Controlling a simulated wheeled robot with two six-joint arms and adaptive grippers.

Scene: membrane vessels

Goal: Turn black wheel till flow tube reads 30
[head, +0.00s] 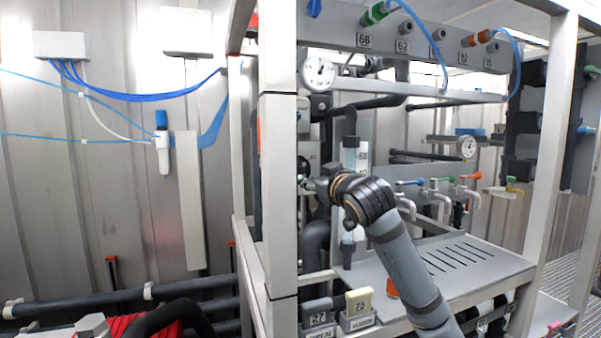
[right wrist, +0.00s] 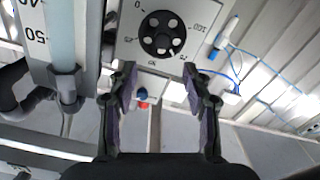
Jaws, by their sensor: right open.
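The black wheel (right wrist: 162,33) is a round handwheel with holes, on a grey plate marked from 0 to 100, in the right wrist view. My right gripper (right wrist: 158,84) is open and empty; its fingertips point toward the plate, apart from the wheel. The flow tube (right wrist: 52,38) shows marks 40 and 50 at the left of the wrist view. In the head view the flow tube (head: 349,156) stands behind my right arm; its reading is too small to tell.
A metal frame post (head: 279,180) stands just left of the right gripper. A pressure gauge (head: 318,72) is above it. Small taps (head: 442,183) line the right side over a slotted tray (head: 455,259). Dark pipes run close behind the gripper.

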